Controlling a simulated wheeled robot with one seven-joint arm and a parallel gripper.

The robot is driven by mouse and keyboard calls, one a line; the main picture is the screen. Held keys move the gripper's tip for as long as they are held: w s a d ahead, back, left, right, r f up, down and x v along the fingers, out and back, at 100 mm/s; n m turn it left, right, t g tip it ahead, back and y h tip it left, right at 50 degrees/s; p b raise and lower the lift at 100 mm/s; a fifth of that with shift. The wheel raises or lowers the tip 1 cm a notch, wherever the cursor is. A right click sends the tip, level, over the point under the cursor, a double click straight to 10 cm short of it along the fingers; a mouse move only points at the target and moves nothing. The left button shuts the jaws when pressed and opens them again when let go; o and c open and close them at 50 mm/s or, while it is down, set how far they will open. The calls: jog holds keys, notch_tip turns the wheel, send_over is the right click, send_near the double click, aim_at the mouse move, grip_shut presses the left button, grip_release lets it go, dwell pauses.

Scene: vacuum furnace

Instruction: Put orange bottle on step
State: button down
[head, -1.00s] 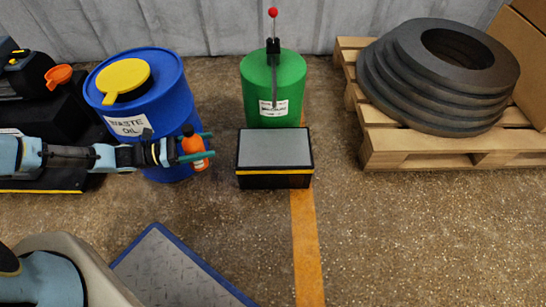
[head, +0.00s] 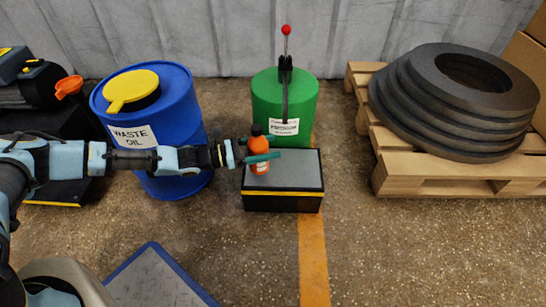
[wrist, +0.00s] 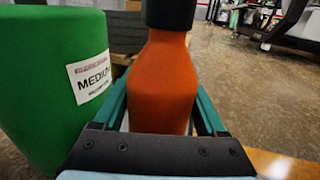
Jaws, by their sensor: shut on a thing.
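The orange bottle (head: 260,160) has a black cap and is upright between the green fingers of my gripper (head: 262,157). My gripper is shut on it. In the wrist view the bottle (wrist: 163,85) fills the middle, with a finger on each side. The step (head: 284,176) is a black box with a grey top and a yellow stripe near its upper edge. In the head view the bottle appears over the left part of the step's top. I cannot tell whether its base touches the top.
A green drum (head: 284,105) with a red-knobbed lever stands right behind the step; it is close on the left in the wrist view (wrist: 45,90). A blue waste oil drum (head: 185,110) stands left, under my arm. A pallet (head: 430,180) with dark rings is at right. Floor right of the step is clear.

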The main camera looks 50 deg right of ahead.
jog(key=f+b, duration=0.1)
jog(key=d+f, duration=0.1)
jog(key=s+f+b, duration=0.1)
jog(key=shift+d+f+b, duration=0.2)
jog(key=shift+f+b, duration=0.1)
jog(key=shift+r, duration=0.1)
grip_release()
jog(key=shift+a, duration=0.1)
jog(key=p+v, duration=0.4)
jog(key=v, duration=0.8)
jog(key=shift+w, duration=0.1)
